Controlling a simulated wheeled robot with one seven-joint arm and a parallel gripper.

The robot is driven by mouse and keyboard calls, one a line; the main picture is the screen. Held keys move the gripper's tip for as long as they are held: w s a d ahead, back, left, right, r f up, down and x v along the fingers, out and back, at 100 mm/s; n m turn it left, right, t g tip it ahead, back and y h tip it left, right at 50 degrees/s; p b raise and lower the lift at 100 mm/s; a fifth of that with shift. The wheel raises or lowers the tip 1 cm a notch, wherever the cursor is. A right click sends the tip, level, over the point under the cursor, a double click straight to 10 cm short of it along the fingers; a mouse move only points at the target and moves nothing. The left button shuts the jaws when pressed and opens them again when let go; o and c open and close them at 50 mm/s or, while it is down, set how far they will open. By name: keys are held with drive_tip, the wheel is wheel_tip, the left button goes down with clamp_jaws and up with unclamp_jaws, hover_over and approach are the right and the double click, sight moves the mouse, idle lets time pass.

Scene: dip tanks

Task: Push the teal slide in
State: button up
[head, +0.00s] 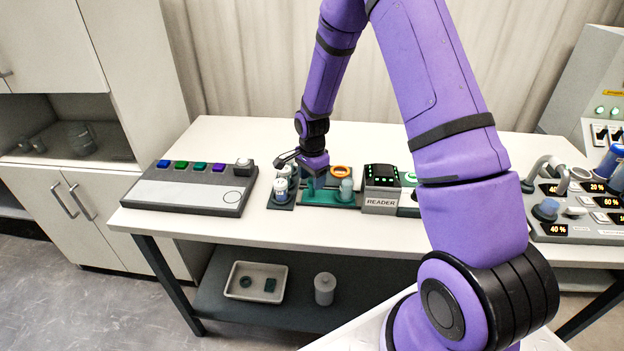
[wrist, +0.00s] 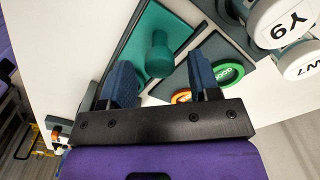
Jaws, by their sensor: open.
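The teal slide (head: 332,200) is a flat plate on the table, just left of the reader box (head: 381,203). It also shows in the wrist view (wrist: 180,30). A round teal knob (wrist: 159,56) stands up from it; it also shows in the head view (head: 316,184). My gripper (wrist: 163,82) is open, with one dark blue finger on each side of the knob's place in the wrist view. I cannot tell whether they touch it. In the head view my gripper (head: 290,158) is just above and behind the knob.
A button panel (head: 190,187) lies at left. A console (head: 580,215) stands at right. The table's front strip is clear.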

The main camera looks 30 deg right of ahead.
sight(348, 180)
drive_tip(key=shift+f, duration=0.35)
clamp_jaws()
drive_tip(key=s+d, duration=0.2)
drive_tip(key=d, duration=0.1)
drive_tip(key=s+d, duration=0.3)
drive_tip(key=d, duration=0.2)
drive_tip(key=shift+s+d, duration=0.3)
drive_tip(key=shift+s, duration=0.1)
unclamp_jaws()
drive_tip(key=shift+d, duration=0.15)
drive_tip(key=shift+r, duration=0.1)
